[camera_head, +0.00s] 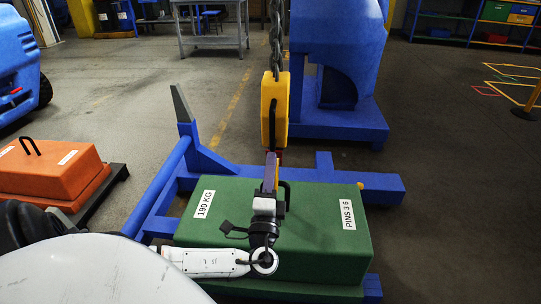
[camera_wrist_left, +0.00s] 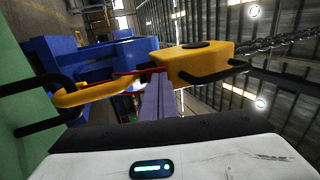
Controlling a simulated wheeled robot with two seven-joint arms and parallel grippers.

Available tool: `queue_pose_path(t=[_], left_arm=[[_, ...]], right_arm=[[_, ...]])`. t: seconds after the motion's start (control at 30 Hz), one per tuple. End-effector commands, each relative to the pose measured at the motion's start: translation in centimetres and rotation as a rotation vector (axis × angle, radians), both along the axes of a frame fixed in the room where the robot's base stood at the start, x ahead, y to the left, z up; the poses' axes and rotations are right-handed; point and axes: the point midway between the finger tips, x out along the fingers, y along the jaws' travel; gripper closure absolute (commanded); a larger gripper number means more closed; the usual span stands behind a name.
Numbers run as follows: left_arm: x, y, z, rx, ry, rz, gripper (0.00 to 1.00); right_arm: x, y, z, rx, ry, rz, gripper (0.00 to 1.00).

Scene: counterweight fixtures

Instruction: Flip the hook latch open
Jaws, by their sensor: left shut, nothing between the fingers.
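A yellow hook block (camera_head: 275,98) hangs on a chain above the green counterweight (camera_head: 320,210). In the left wrist view the hook block (camera_wrist_left: 205,62) lies sideways, and its yellow hook (camera_wrist_left: 90,95) passes by the black lifting handle (camera_wrist_left: 40,88). A thin red strip, seemingly the latch (camera_wrist_left: 128,74), runs between the hook tip side and the block. My left gripper (camera_head: 270,160) is shut and empty, its purple fingers upright just below the hook block. In the left wrist view its fingertips (camera_wrist_left: 158,82) overlap the red strip's end; I cannot tell whether they touch. My right gripper is out of view.
An orange weight (camera_head: 50,172) stands at the left, and a blue machine (camera_head: 335,60) stands behind the hook block. Open floor (camera_head: 450,150) lies to the right.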

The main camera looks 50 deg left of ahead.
Motion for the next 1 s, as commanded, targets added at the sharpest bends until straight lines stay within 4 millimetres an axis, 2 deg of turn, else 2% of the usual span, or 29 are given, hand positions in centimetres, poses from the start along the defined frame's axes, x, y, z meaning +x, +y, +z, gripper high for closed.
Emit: queue_pose_path(t=[0.1,0.73,0.87,1.0], left_arm=[[0.2,0.1,0.6,-0.024,0.029,0.0,1.0],[0.3,0.2,0.3,-0.043,0.051,0.0,1.0],[-0.1,-0.7,-0.2,-0.045,0.053,-0.004,1.0],[-0.9,-2.8,-1.2,-0.047,0.053,-0.017,1.0]], right_arm=[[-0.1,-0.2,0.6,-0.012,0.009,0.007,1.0],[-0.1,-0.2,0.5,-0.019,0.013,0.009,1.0],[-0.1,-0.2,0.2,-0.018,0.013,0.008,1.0],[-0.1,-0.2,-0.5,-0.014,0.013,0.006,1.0]])
